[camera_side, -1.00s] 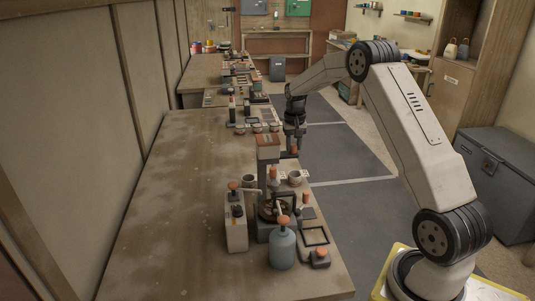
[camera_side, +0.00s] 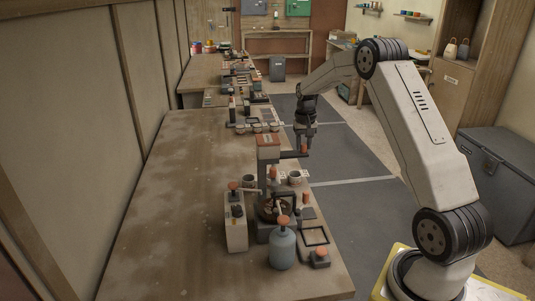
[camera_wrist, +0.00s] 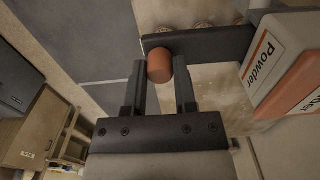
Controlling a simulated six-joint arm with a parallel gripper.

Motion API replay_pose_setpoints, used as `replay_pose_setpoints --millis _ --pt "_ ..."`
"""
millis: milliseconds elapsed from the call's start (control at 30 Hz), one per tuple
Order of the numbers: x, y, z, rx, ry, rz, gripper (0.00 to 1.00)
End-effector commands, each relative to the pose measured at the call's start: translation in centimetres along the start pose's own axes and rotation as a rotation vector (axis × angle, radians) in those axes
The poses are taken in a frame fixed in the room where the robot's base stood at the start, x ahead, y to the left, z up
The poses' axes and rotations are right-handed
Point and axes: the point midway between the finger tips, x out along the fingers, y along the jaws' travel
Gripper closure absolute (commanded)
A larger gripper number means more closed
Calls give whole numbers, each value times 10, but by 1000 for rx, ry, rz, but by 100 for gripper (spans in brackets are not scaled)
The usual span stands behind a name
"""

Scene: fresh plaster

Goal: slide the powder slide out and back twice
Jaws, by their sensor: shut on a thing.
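The powder slide is a dark flat bar (camera_side: 290,155) with an orange knob (camera_side: 304,149) at its outer end. It sticks out to the right from the orange-topped powder dispenser (camera_side: 268,142). In the wrist view the bar (camera_wrist: 208,45) runs from the dispenser box labelled "Powder" (camera_wrist: 273,62) to the orange knob (camera_wrist: 160,66). My gripper (camera_side: 305,145) points down over the knob. In the wrist view its two fingers (camera_wrist: 160,80) close on either side of the knob. The part of the bar inside the dispenser is hidden.
A blue-grey bottle (camera_side: 283,248), a beige canister (camera_side: 236,222) and a dark-framed tray (camera_side: 315,236) stand at the near end of the wooden table (camera_side: 160,220). Small cups stand beyond the dispenser. The table's left side is clear.

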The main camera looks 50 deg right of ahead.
Motion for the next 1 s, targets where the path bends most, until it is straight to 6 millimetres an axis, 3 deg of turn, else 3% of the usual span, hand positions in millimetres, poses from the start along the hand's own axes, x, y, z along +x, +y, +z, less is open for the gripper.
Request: replay_pose_setpoints --millis 500,1000 --pt "-2 0 -2 0 9 -1 98" --pt "-2 -16 -2 -1 9 -1 98"
